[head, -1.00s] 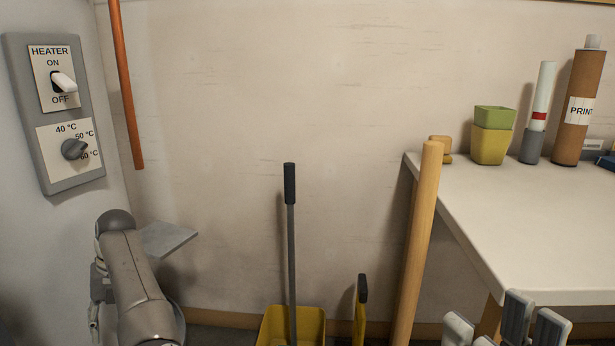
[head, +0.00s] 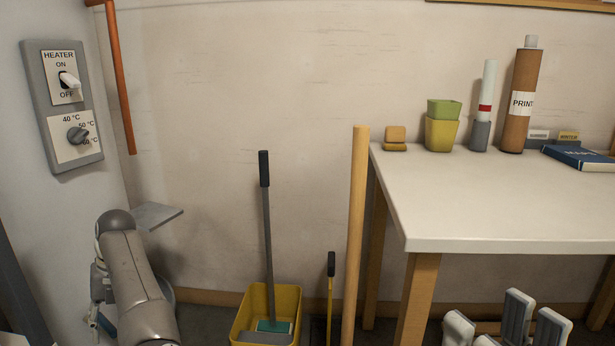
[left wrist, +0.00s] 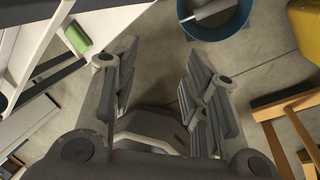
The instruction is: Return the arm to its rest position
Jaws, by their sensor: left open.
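My left arm comes in at the lower left of the head view, bent downward. Its gripper (head: 99,290) shows only in part beside the forearm, below the heater panel and near the left wall. In the left wrist view my left gripper (left wrist: 165,95) is open, its two fingers spread and nothing between them. It points down toward the floor. The fingertips of my right gripper (head: 503,322) show at the bottom right of the head view, in front of the table, cut off by the picture edge, so I cannot tell its opening.
A heater panel (head: 66,105) is on the left wall. A blue bucket (left wrist: 214,32) stands near the left fingertips. A yellow bucket (head: 240,318), a wooden pole (head: 356,230) and a white table (head: 480,200) stand farther right. Bare floor shows below the left gripper.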

